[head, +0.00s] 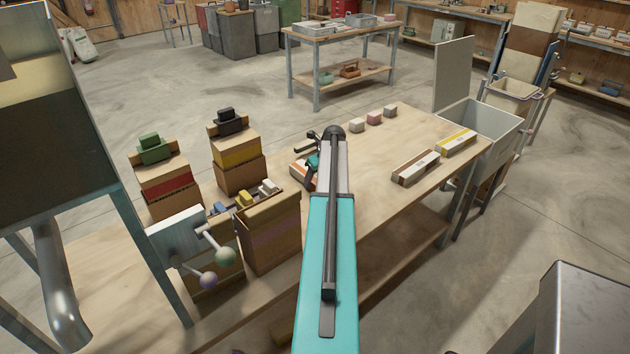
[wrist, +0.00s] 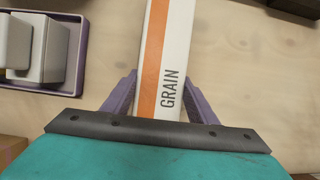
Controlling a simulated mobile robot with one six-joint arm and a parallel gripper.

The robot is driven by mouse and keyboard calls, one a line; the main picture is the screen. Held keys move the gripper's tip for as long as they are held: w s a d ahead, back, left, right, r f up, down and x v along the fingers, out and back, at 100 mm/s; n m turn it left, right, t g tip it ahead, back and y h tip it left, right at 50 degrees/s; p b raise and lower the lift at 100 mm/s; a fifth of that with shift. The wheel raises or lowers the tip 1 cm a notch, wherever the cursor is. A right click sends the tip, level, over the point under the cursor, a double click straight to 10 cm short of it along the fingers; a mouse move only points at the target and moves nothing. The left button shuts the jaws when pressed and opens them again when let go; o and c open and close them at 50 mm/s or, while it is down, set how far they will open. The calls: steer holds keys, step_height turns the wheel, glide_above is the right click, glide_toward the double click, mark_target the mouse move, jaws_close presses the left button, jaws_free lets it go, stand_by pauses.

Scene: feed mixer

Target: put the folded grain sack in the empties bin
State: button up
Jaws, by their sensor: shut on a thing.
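The folded grain sack (wrist: 170,55) is a flat white packet with an orange stripe and the word GRAIN. In the wrist view it lies between the two purple fingers of my gripper (wrist: 160,78), which is shut on it. In the head view part of the sack (head: 301,172) shows left of my teal arm, which hides the rest. I cannot tell whether it is clear of the table. A grey open bin (head: 505,139) with a raised lid stands at the table's far right end, apart from my gripper. I see no label on it.
Two similar packets, brown-striped (head: 415,167) and yellow-striped (head: 456,143), lie on the table (head: 375,195) near that bin. Three small blocks (head: 373,117) sit along its back edge. Tall brown sacks (head: 238,165) and a lever box (head: 175,234) stand left. The table's middle is clear.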

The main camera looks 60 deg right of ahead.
steer(key=shift+r+b, duration=0.55)
steer(key=shift+r, duration=0.65)
steer(key=s+a+b, duration=0.1)
steer(key=s, duration=0.4)
steer(key=s+a+r+b, duration=0.1)
steer(key=s+a, duration=0.1)
steer(key=s, duration=0.3)
steer(key=s+a+r+b, duration=0.1)
steer(key=s+b, duration=0.1)
steer(key=s, duration=0.3)
steer(key=shift+s+a+r, duration=0.15)
steer(key=shift+a, duration=0.25)
